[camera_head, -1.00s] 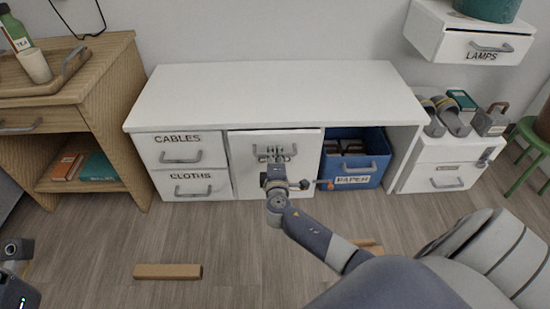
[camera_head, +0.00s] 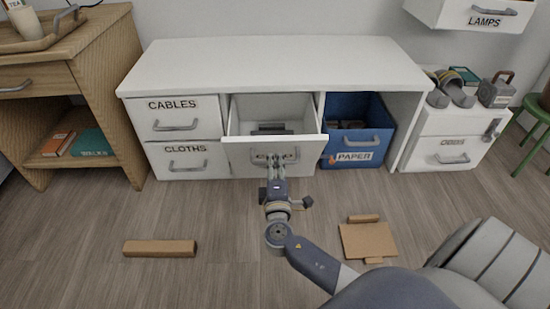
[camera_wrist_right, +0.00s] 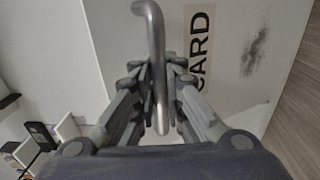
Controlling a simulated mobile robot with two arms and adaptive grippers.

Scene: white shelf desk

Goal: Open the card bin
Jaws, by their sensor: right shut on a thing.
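The card bin (camera_head: 236,153) is a white drawer in the middle of the white desk (camera_head: 270,65). It is pulled partway out, and its open top shows a dark thing (camera_head: 270,129) inside. Its label "CARD" (camera_wrist_right: 201,48) reads in the right wrist view, beside the grey bar handle (camera_wrist_right: 158,70). My right gripper (camera_head: 273,160) is at the bin's front, and in the right wrist view its fingers (camera_wrist_right: 160,85) are closed around the handle. In the head view the gripper partly covers the label and handle. My left gripper is not in view.
The blue paper bin (camera_head: 352,157) is right of the card bin. The cables drawer (camera_head: 200,127) and cloths drawer (camera_head: 205,149) are shut at left. A cardboard roll (camera_head: 160,248) and a flat cardboard piece (camera_head: 367,241) lie on the floor, with bare floor between.

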